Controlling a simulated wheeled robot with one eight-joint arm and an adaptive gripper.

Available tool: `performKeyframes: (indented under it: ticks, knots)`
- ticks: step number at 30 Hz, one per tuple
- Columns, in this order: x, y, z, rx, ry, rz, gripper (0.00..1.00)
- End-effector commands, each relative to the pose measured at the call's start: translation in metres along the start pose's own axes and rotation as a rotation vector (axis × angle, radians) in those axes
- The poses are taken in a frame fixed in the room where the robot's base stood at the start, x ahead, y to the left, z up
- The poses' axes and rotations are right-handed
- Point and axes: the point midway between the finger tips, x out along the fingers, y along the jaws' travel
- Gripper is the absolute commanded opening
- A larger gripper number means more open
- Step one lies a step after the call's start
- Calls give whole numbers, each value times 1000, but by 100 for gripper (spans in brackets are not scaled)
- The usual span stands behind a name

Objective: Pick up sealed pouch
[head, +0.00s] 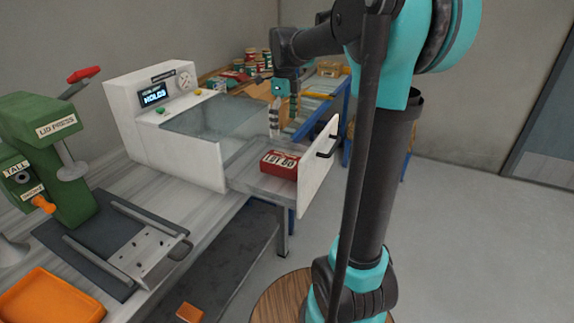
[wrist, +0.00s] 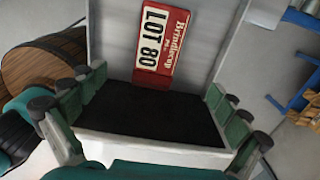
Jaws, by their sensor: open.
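A red pouch (head: 280,164) with a white "LOT 80" label lies flat on the pulled-out drawer (head: 247,184) of a white machine. The wrist view shows the pouch (wrist: 161,42) from above at the top middle, its label reading "Brindlecup" and "LOT 80". My gripper (head: 275,120) hangs above the drawer, behind and slightly left of the pouch in the head view.
The white machine (head: 180,150) has a display reading "HOLDS" and a clear lid (head: 205,116). The drawer front (head: 318,175) stands upright with a black handle (head: 328,147). A green lid press (head: 55,140) and an orange tray (head: 48,298) are at left. Floor at right is clear.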

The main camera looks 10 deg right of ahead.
Motion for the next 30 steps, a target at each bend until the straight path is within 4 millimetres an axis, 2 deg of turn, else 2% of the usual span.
performKeyframes:
  ticks: [6, 12, 20, 30]
  knots:
    - [45, 0, 0, 0, 0, 0, 100]
    - [79, 0, 0, -1, 0, 0, 100]
    - [96, 0, 0, -1, 0, 0, 100]
    - [139, 2, -4, -1, 0, 0, 100]
